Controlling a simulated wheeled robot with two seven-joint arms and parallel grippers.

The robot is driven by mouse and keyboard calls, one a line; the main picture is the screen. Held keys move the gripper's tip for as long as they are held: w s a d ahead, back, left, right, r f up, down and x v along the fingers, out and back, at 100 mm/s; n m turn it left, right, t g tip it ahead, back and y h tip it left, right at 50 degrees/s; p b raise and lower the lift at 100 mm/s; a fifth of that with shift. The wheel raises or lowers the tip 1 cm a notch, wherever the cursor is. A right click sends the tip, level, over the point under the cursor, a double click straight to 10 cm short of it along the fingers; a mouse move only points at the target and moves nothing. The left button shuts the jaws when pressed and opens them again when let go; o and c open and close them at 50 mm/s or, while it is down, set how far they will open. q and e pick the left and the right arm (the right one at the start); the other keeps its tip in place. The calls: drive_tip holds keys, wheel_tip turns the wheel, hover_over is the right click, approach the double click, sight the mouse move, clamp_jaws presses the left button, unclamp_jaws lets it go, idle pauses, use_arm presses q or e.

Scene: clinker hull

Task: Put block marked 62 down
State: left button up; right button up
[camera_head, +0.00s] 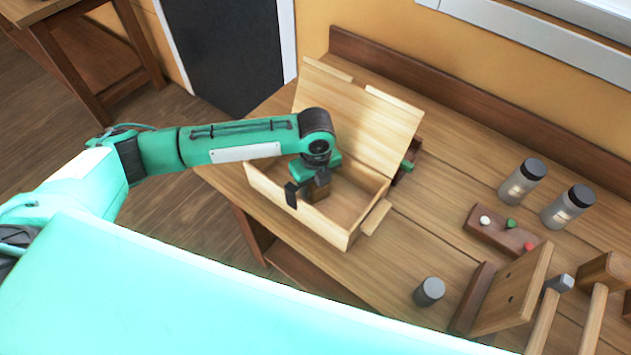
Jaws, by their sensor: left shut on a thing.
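My left gripper (307,188) reaches in from the left and points down over the open wooden box (345,238). It is shut on a small brown wooden block (318,191), which shows between and beside the dark fingers, inside or just above the box. No number can be read on the block, and the gripper hides part of it. I cannot tell whether the block touches the box floor. The box lid (355,110) stands open at the back. My right gripper is not in view.
The box stands on a wooden workbench (410,245). To the right are two jars (522,182) with dark lids, a rack with coloured knobs (502,232), a grey cylinder (429,291) and an upright wooden board (512,290). Bench space between box and jars is clear.

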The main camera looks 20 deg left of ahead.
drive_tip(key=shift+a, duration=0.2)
use_arm(q)
drive_tip(key=o, duration=1)
drive_tip(key=shift+f, duration=0.1)
drive_tip(key=shift+o, duration=0.2)
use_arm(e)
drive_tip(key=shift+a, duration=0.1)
use_arm(q)
wheel_tip(320, 180, up, 12)
drive_tip(key=b, duration=0.2)
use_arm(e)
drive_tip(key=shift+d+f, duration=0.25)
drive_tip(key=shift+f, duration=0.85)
